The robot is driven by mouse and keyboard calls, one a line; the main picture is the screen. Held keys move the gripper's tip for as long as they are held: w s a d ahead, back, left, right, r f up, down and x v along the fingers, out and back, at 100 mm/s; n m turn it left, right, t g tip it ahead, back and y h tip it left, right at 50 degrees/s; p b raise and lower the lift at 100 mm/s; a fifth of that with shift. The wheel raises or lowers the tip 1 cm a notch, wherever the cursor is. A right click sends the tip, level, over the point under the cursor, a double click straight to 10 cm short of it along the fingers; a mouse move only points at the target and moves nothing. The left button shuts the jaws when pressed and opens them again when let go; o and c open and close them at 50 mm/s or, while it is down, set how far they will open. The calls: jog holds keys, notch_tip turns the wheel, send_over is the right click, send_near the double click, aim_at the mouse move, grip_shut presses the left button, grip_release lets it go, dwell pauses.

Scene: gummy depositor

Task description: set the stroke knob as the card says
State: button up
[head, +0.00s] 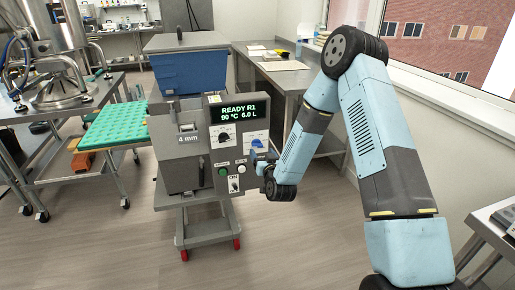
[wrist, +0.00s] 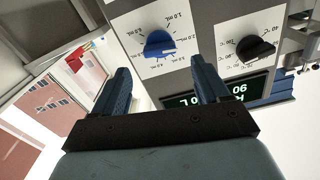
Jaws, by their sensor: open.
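The depositor (head: 181,150) stands on a grey cart, with a display reading READY R1, 90 °C, 6.0 L. A blue knob (head: 257,143) with a mL scale sits at the right of its panel. The wrist view shows this blue knob (wrist: 160,44) upside down; I cannot tell its exact setting. My gripper (wrist: 161,66) is open and empty, its blue fingers apart from the knob, which appears between and beyond the fingertips. In the head view my gripper (head: 260,160) is just in front of the panel, below the blue knob. I cannot make out a setting card.
A black °C knob (wrist: 257,49) sits beside the blue knob. Below are a green button (head: 222,171), a white button (head: 241,169) and an ON switch (head: 234,185). A blue hopper (head: 190,70) tops the machine. A green mould tray (head: 112,125) stands left; floor in front is clear.

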aim_at(258, 146)
jog(key=x, duration=0.5)
jog(key=shift+w+a, duration=0.1)
jog(key=shift+w, duration=0.25)
jog(key=shift+c, duration=0.4)
